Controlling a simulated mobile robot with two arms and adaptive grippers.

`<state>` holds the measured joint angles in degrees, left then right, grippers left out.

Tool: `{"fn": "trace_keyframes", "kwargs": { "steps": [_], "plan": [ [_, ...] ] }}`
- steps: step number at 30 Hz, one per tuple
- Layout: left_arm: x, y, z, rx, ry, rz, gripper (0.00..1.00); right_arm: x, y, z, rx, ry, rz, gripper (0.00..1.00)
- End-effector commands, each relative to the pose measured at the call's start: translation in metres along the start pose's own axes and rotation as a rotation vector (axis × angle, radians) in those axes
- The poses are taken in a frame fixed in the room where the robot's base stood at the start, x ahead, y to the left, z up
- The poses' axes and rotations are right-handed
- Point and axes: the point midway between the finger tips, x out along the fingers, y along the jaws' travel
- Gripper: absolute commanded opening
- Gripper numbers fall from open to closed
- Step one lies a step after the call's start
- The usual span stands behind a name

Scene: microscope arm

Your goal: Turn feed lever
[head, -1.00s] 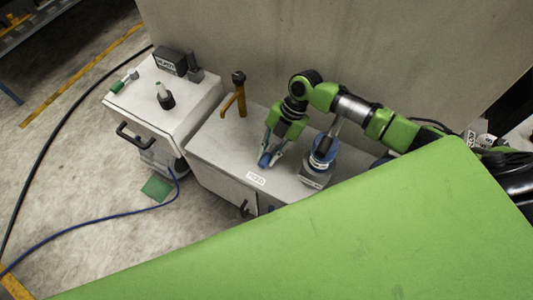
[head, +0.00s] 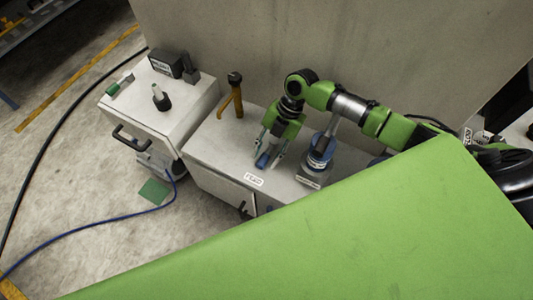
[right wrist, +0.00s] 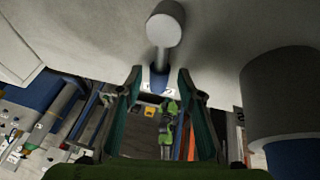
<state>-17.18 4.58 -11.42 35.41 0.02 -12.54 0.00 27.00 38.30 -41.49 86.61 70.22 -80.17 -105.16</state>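The feed lever shows as a blue part (head: 262,160) on the white cabinet top, just behind a label reading FEED (head: 254,179). My right gripper (head: 270,157) points down over it, with its fingers on either side of the blue part. In the right wrist view the fingers (right wrist: 159,78) stand apart. A blue piece (right wrist: 158,82) shows between the fingertips, with a grey rod and round grey end (right wrist: 165,29) beyond. Gaps seem to remain on both sides, and contact cannot be told. My left gripper is not in view.
A blue and grey cylinder (head: 319,153) stands close to the right of my gripper. A brown post (head: 236,98) stands behind left. A lower white cabinet (head: 140,99) with a small dark-based knob is at the left. A green panel (head: 330,235) covers the lower right.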

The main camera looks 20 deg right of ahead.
Motion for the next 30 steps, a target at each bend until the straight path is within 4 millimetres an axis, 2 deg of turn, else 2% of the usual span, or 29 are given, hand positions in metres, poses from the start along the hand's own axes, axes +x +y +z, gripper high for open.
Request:
{"fn": "trace_keyframes", "kwargs": {
  "steps": [5,15,21,30],
  "plan": [
    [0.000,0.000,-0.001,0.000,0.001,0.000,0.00,-0.021,0.005,-0.008,-0.004,-0.002,0.003,0.35],
    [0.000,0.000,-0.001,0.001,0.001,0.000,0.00,-0.077,0.017,-0.031,-0.002,-0.001,0.001,0.35],
    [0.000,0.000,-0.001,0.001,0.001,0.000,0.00,-0.089,0.019,-0.036,-0.001,-0.001,0.000,0.35],
    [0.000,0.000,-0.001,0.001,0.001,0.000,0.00,-0.089,0.019,-0.037,0.000,0.000,-0.001,0.35]
  ]
}}
